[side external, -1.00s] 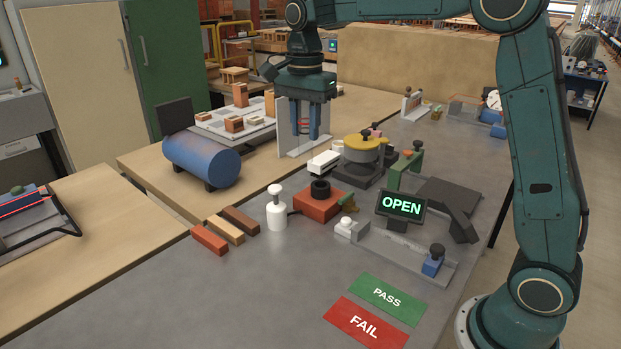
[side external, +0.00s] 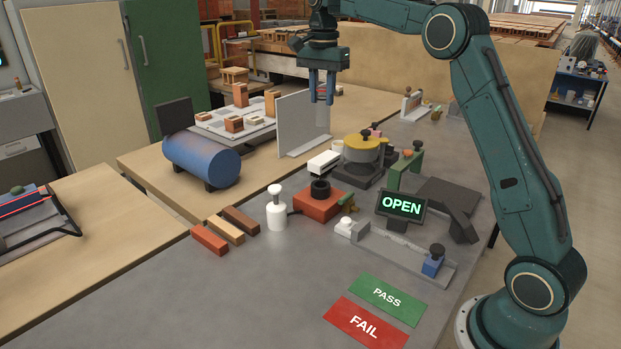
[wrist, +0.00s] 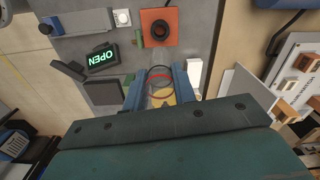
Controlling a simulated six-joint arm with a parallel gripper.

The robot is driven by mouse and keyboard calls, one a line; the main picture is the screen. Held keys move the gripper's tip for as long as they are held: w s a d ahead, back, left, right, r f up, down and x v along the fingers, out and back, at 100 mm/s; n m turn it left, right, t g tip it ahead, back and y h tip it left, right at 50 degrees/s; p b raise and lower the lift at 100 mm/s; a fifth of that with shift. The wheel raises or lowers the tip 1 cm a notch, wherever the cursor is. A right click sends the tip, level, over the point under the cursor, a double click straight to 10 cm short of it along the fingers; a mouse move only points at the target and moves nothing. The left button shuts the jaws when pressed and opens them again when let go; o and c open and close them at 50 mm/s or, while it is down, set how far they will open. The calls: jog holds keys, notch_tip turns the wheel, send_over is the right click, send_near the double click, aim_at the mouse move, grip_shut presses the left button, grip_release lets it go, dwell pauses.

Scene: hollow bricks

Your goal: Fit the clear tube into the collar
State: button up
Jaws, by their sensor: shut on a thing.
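My gripper (side external: 321,98) is shut on the clear tube (side external: 322,116), which hangs upright below the blue fingers, high above the bench. In the wrist view the tube (wrist: 160,82) shows end-on between the fingertips (wrist: 160,88), with a red ring around it. The collar (side external: 320,188) is a black ring on top of an orange-red block (side external: 316,206). It also shows in the wrist view (wrist: 160,30), above the tube in the picture. Tube and collar are well apart.
A pale upright panel (side external: 300,122) stands left of the tube. A yellow-topped round fixture (side external: 362,150) stands behind and right of the collar. A white bottle (side external: 277,212) and a lit OPEN sign (side external: 401,205) flank the block.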

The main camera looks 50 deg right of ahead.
aim_at(322, 125)
notch_tip(322, 125, down, 20)
dwell(1.2)
jog(key=shift+f, duration=0.15)
jog(key=o, duration=1)
notch_tip(322, 125, up, 11)
jog(key=shift+r, duration=0.7)
jog(key=shift+a, duration=0.1)
